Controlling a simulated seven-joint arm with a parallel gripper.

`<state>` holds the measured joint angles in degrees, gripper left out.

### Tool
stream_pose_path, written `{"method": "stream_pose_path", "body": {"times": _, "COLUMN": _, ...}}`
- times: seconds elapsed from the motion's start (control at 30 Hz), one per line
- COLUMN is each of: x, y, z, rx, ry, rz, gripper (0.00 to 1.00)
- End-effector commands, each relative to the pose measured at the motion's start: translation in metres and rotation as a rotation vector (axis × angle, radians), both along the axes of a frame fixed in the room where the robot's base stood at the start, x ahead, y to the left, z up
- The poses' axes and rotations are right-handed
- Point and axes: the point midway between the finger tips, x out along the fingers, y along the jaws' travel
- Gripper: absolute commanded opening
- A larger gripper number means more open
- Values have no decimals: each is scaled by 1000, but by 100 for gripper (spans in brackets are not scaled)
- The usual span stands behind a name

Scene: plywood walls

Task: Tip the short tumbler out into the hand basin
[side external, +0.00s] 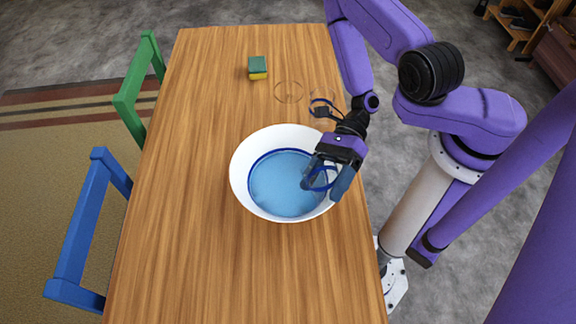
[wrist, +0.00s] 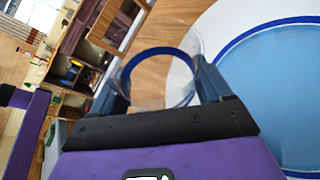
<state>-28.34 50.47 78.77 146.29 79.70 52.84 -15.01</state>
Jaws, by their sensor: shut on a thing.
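The short tumbler (wrist: 160,62) is clear, with a dark blue ring. My gripper (wrist: 160,86) is shut on it, one finger on each side in the wrist view. In the side view my gripper (side external: 333,172) holds the tumbler (side external: 316,181) over the right part of the basin, and it looks tilted. I cannot tell whether liquid is left in it. The hand basin (side external: 241,186) is a wide white bowl on the table, holding light blue water with a dark blue line around its edge. It also shows at the right of the wrist view (wrist: 207,35).
A green and yellow sponge (side external: 257,68) lies at the back of the wooden table (side external: 200,230). A clear glass (side external: 289,92) stands behind the basin, with another faint clear shape beside it. Green (side external: 138,95) and blue (side external: 80,230) chairs stand left. The table's front is clear.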

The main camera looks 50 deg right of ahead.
Motion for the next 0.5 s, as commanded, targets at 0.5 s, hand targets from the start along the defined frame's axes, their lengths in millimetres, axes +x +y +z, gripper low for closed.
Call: {"method": "stream_pose_path", "body": {"times": 0.5, "x": -5, "y": 0, "z": 3, "rx": -2, "ry": -68, "rz": -2, "gripper": 41}}
